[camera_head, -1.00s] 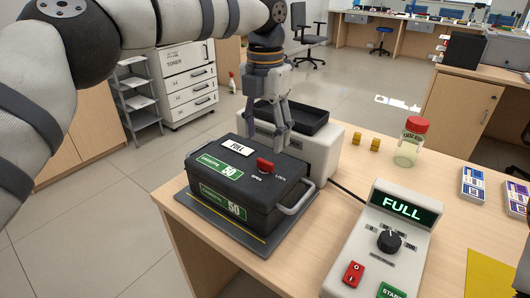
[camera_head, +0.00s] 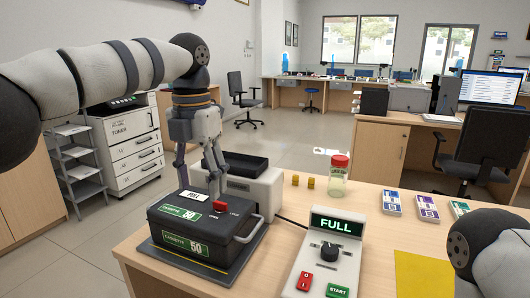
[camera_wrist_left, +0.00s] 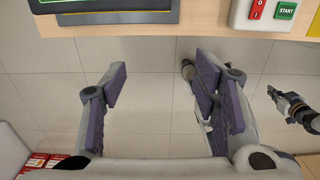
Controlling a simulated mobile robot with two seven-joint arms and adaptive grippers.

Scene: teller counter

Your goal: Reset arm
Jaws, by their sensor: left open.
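From this angle I cannot tell the height of the fingertips above the lid. My right arm (camera_head: 490,250) shows at the lower right of the head view, with its gripper out of frame.
A control box (camera_head: 323,262) reading FULL stands right of the cassette. A light machine with a black tray (camera_head: 240,165) is behind it. A red-lidded jar (camera_head: 338,177), yellow blocks (camera_head: 303,182), banknote packs (camera_head: 428,208) and a yellow sheet (camera_head: 422,273) are on the counter (camera_head: 270,240).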

